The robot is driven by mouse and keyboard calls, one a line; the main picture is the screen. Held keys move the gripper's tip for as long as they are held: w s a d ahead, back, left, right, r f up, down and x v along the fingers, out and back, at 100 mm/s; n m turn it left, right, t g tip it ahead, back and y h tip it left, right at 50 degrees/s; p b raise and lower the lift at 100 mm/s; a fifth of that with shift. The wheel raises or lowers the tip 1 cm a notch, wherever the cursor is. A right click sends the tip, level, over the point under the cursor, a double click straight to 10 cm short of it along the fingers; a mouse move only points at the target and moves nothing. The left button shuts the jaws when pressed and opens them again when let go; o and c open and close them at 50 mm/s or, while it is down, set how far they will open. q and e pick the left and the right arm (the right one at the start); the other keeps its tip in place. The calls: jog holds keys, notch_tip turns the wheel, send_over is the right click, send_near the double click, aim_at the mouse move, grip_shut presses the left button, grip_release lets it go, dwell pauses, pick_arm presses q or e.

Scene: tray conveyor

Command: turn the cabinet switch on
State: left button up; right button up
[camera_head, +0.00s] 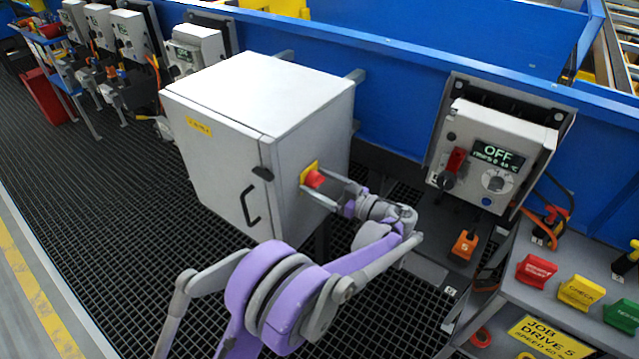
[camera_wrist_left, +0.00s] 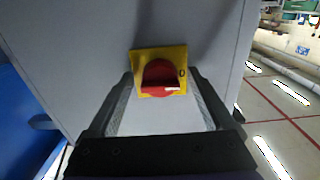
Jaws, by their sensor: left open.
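The grey-white cabinet (camera_head: 235,110) stands left of the picture's middle with its door shut. Its switch is a red knob (camera_head: 314,179) on a yellow square plate (camera_head: 306,170) on the right side wall. In the left wrist view the red knob (camera_wrist_left: 160,76) sits on the yellow plate (camera_wrist_left: 141,57), with its grip bar lying roughly crosswise and a "0" mark at right. My left gripper (camera_head: 317,181) is open, pointing at the switch, with its fingers on either side of the knob. In the wrist view the open jaws (camera_wrist_left: 160,84) show gaps to the knob. My right gripper is out of view.
Right of the cabinet, a control box (camera_head: 493,155) reads OFF. An orange pedal-like piece (camera_head: 465,244) sits below it. A side table holds red (camera_head: 536,270), yellow (camera_head: 581,292) and green blocks. A blue wall (camera_head: 400,85) runs behind. The dark grid floor (camera_head: 110,215) in front is clear.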

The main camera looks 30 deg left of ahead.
pick_arm(q)
grip_shut()
jog(key=shift+m, duration=0.4)
jog(key=m, duration=0.3)
jog(key=shift+m+p, duration=0.3)
jog(key=shift+p, duration=0.1)
jog(key=m, duration=0.9)
jog(key=shift+s, duration=0.1)
jog(key=shift+m, duration=2.3)
